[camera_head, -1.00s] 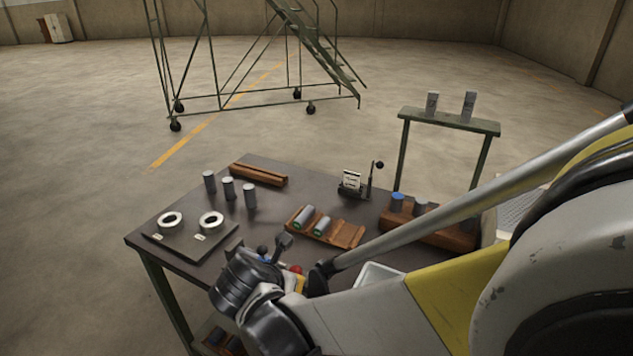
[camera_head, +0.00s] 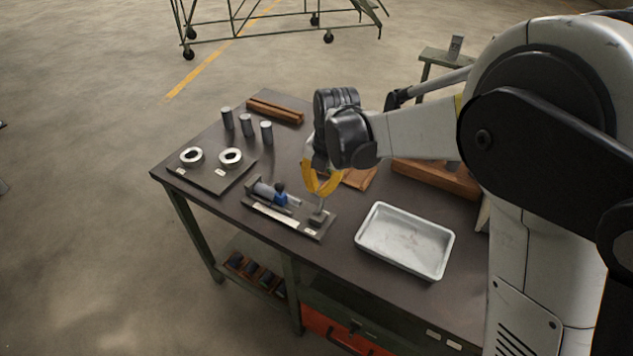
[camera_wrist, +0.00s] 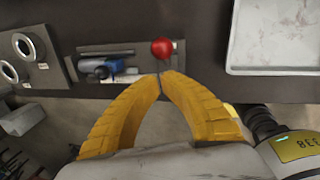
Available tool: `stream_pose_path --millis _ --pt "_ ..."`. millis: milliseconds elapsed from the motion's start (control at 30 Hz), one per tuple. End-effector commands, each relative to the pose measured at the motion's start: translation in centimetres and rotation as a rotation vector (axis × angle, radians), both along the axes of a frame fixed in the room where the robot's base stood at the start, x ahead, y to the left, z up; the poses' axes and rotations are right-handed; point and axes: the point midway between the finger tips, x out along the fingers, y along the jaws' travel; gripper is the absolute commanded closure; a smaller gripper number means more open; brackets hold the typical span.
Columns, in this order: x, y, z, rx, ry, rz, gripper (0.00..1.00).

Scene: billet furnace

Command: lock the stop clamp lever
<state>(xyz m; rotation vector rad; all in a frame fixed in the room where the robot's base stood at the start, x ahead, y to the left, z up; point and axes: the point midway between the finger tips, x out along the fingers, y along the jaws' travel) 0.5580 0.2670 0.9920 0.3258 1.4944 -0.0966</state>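The stop clamp fixture is a dark plate (camera_head: 262,208) with a grey cylinder and a blue block (camera_head: 281,198), near the table's front edge. The blue block also shows in the wrist view (camera_wrist: 114,67). The clamp lever has a red ball knob (camera_wrist: 162,48) on a thin stem; in the head view the knob is hidden behind my gripper. My gripper (camera_head: 323,191) points down over the fixture's right end. Its yellow fingertips (camera_wrist: 165,74) come together at the stem, just below the knob in the wrist view. I cannot tell whether the stem is pinched between them.
A white tray (camera_head: 446,253) lies right of the fixture. A plate with two rings (camera_head: 231,157) and several grey cylinders (camera_head: 247,125) stand to the left. Wooden racks (camera_head: 275,110) lie farther back. Bare tabletop surrounds the fixture.

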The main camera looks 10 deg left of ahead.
Motion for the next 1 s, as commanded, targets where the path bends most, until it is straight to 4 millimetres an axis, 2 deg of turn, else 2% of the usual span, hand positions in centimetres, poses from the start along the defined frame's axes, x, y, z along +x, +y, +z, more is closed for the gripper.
stream_pose_path --millis 100,400,1000 --pt "0.9 -0.4 0.0 0.027 0.067 -0.003 1.00" --pt "1.9 -0.8 -0.2 0.025 0.062 0.001 1.00" --pt "2.1 -0.8 -0.2 0.023 0.061 0.000 1.00"
